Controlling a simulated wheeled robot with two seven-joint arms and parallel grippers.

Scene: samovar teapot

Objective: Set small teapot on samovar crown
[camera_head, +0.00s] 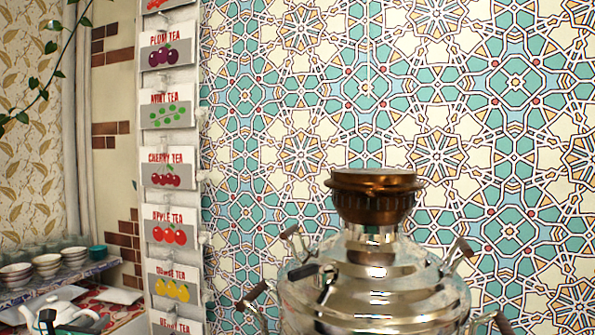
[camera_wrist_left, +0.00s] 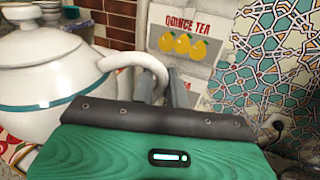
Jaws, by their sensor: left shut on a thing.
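The small white teapot (camera_head: 62,303) is at the lower left of the head view. It also shows large in the left wrist view (camera_wrist_left: 45,80), upright, with a teal band and a lid. My left gripper (camera_head: 48,318) is at its right side, shut on its curved handle (camera_wrist_left: 150,62). The fingertips (camera_wrist_left: 158,86) are partly hidden behind the gripper body. I cannot tell whether the teapot touches the surface under it. The silver samovar (camera_head: 375,290) stands at the lower right, with its brown crown (camera_head: 373,190) on top, empty. My right gripper is not in view.
Stacked bowls (camera_head: 47,264) and a small teal cup (camera_head: 97,252) stand on a shelf behind the teapot. A column of tea signs (camera_head: 168,175) hangs between teapot and samovar. Wooden-ended handles (camera_head: 255,292) stick out from the samovar. A tiled wall (camera_head: 480,110) is behind it.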

